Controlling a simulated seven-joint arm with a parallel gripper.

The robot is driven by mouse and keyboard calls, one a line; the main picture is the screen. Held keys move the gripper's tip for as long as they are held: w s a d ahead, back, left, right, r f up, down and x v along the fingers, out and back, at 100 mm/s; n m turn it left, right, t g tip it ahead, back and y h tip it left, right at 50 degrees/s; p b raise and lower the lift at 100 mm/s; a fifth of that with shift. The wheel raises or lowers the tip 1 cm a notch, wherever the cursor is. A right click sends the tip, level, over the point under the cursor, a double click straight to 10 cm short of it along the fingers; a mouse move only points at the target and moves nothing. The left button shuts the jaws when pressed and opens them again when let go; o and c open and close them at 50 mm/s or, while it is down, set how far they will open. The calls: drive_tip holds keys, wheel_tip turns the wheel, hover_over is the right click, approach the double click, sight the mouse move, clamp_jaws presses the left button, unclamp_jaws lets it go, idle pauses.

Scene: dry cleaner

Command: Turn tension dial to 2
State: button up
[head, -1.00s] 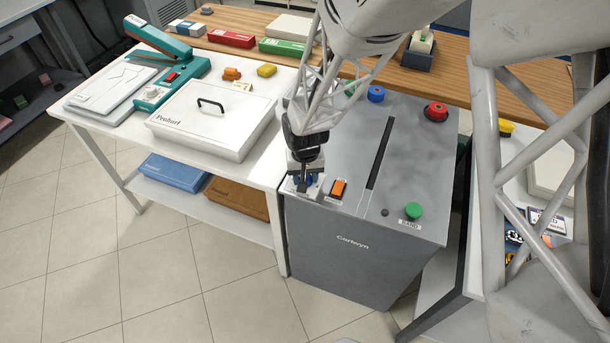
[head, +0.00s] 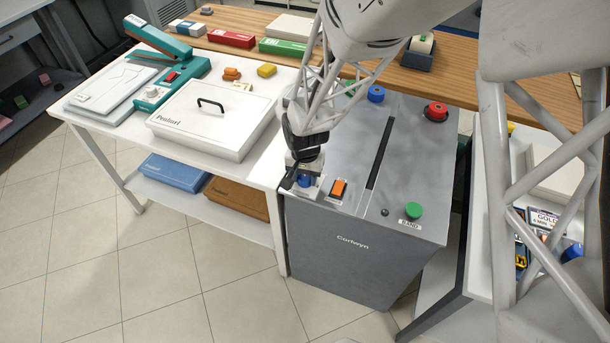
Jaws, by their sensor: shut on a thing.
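A grey strapping-type machine marked "Corlwyn" (head: 350,265) stands beside the white table. A small blue dial (head: 304,181) sits on its top at the front left corner, left of an orange rocker switch (head: 338,189). My gripper (head: 302,176) points down over that corner and is shut on the blue dial. The fingers and wrist cover much of the dial, so its numbers and pointer cannot be read. A pale label around the dial is partly hidden.
The machine's top also has a red button (head: 436,111), a green button (head: 413,210), a blue knob (head: 376,94) and a long dark slot (head: 381,153). A white lidded box (head: 212,122) stands close on the left. The tiled floor in front is clear.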

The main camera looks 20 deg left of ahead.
sight(306, 177)
drive_tip(key=o, duration=0.9)
drive_tip(key=shift+r, duration=0.1)
drive_tip(key=shift+r, duration=3.85)
drive_tip(key=shift+d+r, duration=0.1)
drive_tip(key=shift+d, duration=0.05)
drive_tip(key=s+d+r+t, duration=0.1)
drive_tip(key=d+r, duration=0.7)
drive_tip(key=d, duration=0.3)
drive_tip(key=s+d+r, duration=0.1)
drive_tip(key=d+r, duration=0.6)
drive_tip(key=d, duration=0.4)
drive_tip(key=s+d+r, duration=0.4)
drive_tip(key=s+d, duration=0.4)
drive_tip(key=d, duration=0.1)
drive_tip(key=s+d+r+m+t, duration=0.1)
drive_tip(key=s+d+r, duration=0.2)
drive_tip(key=s+d, duration=0.5)
drive_tip(key=shift+d+r+m+t, duration=0.3)
drive_tip(key=shift+d+r, duration=0.05)
drive_tip(key=shift+d, duration=0.45)
